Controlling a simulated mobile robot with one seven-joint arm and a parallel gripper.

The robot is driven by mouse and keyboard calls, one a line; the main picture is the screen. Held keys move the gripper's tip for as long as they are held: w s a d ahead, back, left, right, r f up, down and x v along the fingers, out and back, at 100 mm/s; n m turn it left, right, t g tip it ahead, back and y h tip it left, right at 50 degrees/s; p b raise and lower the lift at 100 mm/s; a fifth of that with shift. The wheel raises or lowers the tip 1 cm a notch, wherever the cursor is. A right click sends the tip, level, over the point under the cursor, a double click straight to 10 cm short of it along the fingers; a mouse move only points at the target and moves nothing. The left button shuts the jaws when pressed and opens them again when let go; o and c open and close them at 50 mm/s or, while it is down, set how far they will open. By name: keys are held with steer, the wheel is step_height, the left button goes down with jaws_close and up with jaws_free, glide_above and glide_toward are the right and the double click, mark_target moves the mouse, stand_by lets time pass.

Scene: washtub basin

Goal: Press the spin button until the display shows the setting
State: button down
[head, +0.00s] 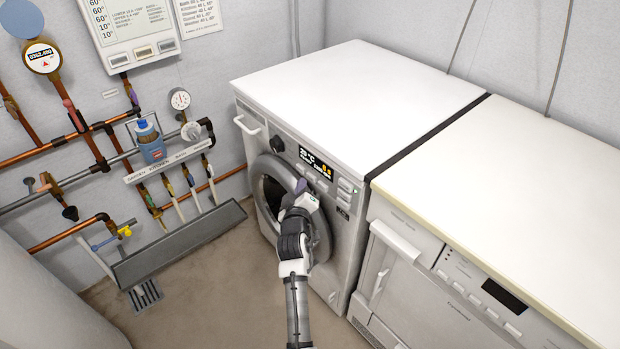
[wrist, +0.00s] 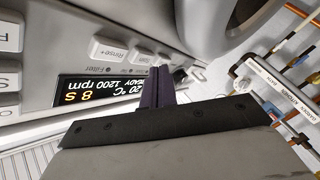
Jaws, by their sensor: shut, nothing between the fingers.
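The washing machine's display (head: 315,163) is lit, with white text and orange figures on its panel. In the wrist view the display (wrist: 85,92) appears upside down; its white text seems to read 20 °C, READY and 1200 rpm. A row of white buttons lies beside it, one (wrist: 108,48) marked Rinse+. My gripper (head: 301,187) is shut and empty, in front of the panel below the display. In the wrist view its dark fingertips (wrist: 161,72) are close to the button row and hide part of it.
The round door (head: 268,196) of the washer is below the panel, partly behind my arm. A second white machine (head: 430,262) stands at the right. Pipes and valves (head: 150,150) line the left wall above a grey trough (head: 180,243).

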steer(key=shift+w+d, duration=0.1)
steer(key=shift+d, duration=0.05)
steer(key=shift+w+d, duration=0.15)
steer(key=shift+d, duration=0.05)
steer(key=shift+w+d+p, duration=0.25)
steer(key=shift+d+p, duration=0.1)
steer(key=shift+p, duration=0.1)
stand_by(0.8)
stand_by(0.3)
steer(key=shift+s+a+b, duration=0.3)
steer(key=shift+s+a, duration=0.2)
steer(key=shift+a, duration=0.15)
steer(key=s+a+b, duration=0.1)
steer(key=a, duration=0.1)
steer(key=s+a+b, duration=0.1)
steer(key=s+a, duration=0.1)
stand_by(0.4)
